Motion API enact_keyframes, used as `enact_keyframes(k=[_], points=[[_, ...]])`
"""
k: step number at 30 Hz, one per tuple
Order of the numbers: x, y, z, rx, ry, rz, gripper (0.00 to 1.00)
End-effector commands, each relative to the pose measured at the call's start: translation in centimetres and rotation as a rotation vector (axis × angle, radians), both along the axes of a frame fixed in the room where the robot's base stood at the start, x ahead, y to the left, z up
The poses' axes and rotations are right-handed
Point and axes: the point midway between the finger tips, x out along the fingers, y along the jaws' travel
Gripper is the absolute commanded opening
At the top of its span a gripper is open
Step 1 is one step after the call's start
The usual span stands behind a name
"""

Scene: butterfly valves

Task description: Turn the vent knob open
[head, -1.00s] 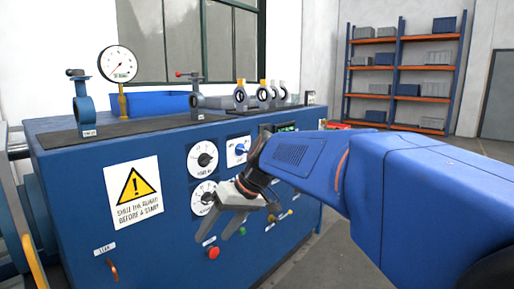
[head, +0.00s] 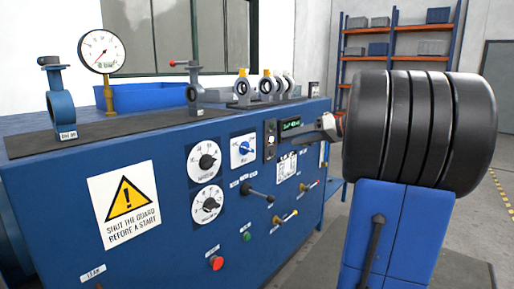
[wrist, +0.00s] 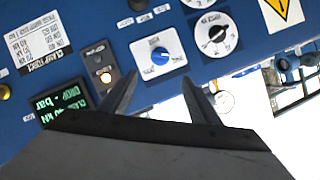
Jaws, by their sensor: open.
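A blue knob (head: 243,148) sits on a white square plate on the blue machine's front panel. Its lettering is too small for me to read, so I cannot tell for sure that it is the vent knob. In the wrist view the blue knob (wrist: 160,56) shows upside down, just beyond and between my open fingers. My gripper (wrist: 160,78) is empty and apart from the panel. In the head view my gripper (head: 321,127) is seen edge-on, to the right of the knob and partly hidden behind my arm.
Two black dials, an upper (head: 204,160) and a lower (head: 207,204), lie left of the blue knob. A switch plate (head: 270,139) and a green display (head: 290,125) lie to its right. Below are a black lever (head: 258,193) and a red button (head: 216,262).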

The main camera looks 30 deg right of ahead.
Motion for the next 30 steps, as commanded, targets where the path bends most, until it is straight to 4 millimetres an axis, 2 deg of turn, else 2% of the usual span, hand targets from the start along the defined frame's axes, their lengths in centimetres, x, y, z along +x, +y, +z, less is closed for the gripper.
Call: enact_keyframes(k=[5,30], points=[[1.5,1.0,-0.7,0.001,0.002,0.004,0.56],[12.2,7.7,-5.1,0.001,0.004,0.003,0.56]])
